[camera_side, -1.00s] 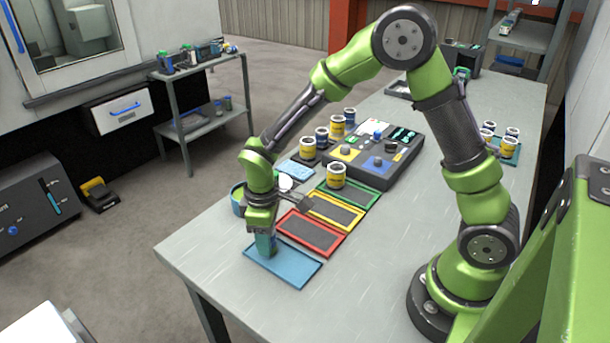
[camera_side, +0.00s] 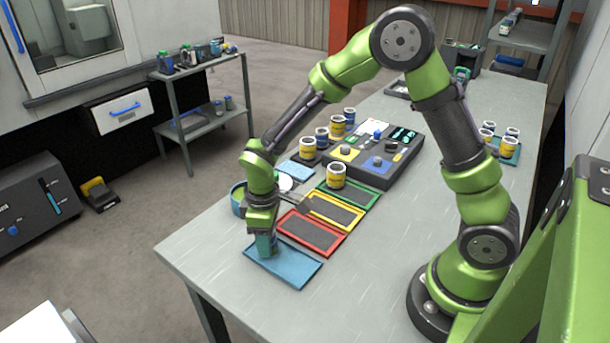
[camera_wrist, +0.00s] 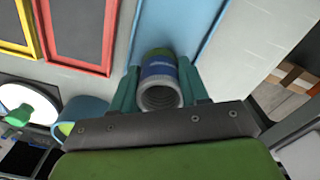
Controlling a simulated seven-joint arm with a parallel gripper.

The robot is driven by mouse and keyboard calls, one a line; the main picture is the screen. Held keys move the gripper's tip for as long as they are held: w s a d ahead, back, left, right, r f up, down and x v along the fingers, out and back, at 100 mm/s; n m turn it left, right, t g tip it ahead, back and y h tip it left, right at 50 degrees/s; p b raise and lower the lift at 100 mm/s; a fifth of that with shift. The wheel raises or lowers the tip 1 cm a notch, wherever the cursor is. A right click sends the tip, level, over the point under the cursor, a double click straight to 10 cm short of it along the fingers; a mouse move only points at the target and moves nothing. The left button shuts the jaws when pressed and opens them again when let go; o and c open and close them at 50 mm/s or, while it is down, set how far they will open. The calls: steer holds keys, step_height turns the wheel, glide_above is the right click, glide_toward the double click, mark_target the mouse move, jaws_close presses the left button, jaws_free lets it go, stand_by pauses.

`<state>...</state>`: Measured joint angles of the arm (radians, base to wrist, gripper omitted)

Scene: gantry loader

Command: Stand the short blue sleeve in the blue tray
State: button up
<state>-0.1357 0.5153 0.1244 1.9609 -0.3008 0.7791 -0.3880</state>
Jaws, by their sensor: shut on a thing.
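The blue sleeve (camera_wrist: 159,72) has a blue band, a grey ribbed open end toward the wrist camera and a green part at its far side. My gripper (camera_wrist: 160,88) is shut on it, a teal finger on each side. In the side view my gripper (camera_side: 265,247) points down over the left part of the blue tray (camera_side: 295,272), and the fingers mostly hide the sleeve. The sleeve looks upright, at or very near the tray floor; I cannot tell whether it touches. The tray also shows in the wrist view (camera_wrist: 186,22).
Red (camera_side: 312,236), yellow (camera_side: 338,212) and green (camera_side: 352,193) trays lie behind the blue tray. A yellow-banded sleeve (camera_side: 337,176) stands at the green tray. A teal round container (camera_side: 237,203) is left of my gripper. The table front is clear.

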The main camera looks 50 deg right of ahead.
steer(key=o, duration=1.6)
steer(key=shift+r, duration=4.5)
steer(key=s+d+r+m+t, duration=0.2)
steer(key=s+r+m, duration=0.1)
steer(key=s+r, duration=0.1)
steer(key=s+d+r+m+t+y, duration=0.1)
steer(key=s+d+r+m+t, duration=0.1)
steer(key=s+r, duration=0.3)
steer(key=s+d+r+m+t+y, duration=0.1)
steer(key=s+d+r+m+t, duration=0.1)
steer(key=s+r+m+t, duration=0.1)
steer(key=shift+s+r+m, duration=0.9)
steer(key=shift+s, duration=0.25)
